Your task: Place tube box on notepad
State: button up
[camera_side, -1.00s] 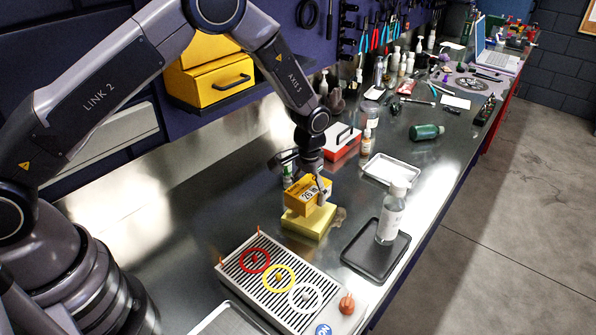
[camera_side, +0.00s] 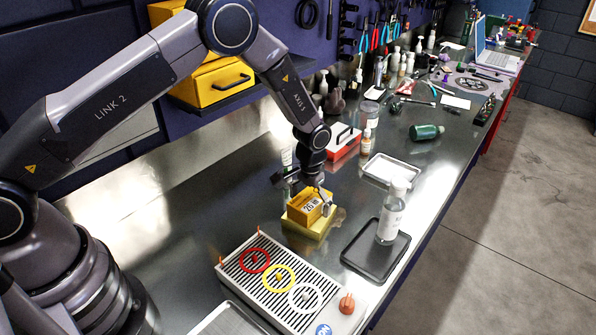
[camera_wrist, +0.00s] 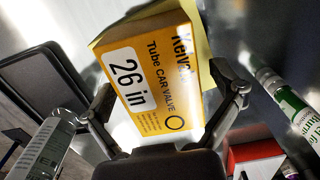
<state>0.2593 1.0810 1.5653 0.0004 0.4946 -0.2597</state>
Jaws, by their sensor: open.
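The tube box (camera_side: 306,205) is a small orange carton marked "26 in". It rests on the yellow notepad (camera_side: 320,231) on the metal bench. In the wrist view the tube box (camera_wrist: 147,85) lies between my open fingers, with the notepad (camera_wrist: 204,50) showing past its edges.
A dark tray (camera_side: 374,264) with a clear bottle (camera_side: 390,216) stands right of the notepad. A slatted rack with coloured rings (camera_side: 262,284) is in front. A white tray (camera_side: 391,169) and a red case (camera_side: 341,142) are behind. Bare bench lies left.

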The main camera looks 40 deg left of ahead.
notch_tip(320, 180, up, 12)
notch_tip(320, 180, up, 13)
jog(key=t, duration=0.1)
send_over(310, 198)
jog(key=s+a, duration=0.4)
jog(key=s+a+r+t, duration=0.1)
jog(key=s+a+r, duration=0.2)
jog(key=s+r, duration=0.45)
jog(key=s+a+r+t, duration=0.1)
jog(key=s+a+r, duration=0.1)
jog(key=s, duration=0.8)
jog(key=s+a+r+t, duration=0.2)
jog(key=s+a+r, duration=0.1)
jog(key=s, duration=0.8)
jog(key=shift+a+t, duration=0.25)
jog(key=shift+t, duration=0.05)
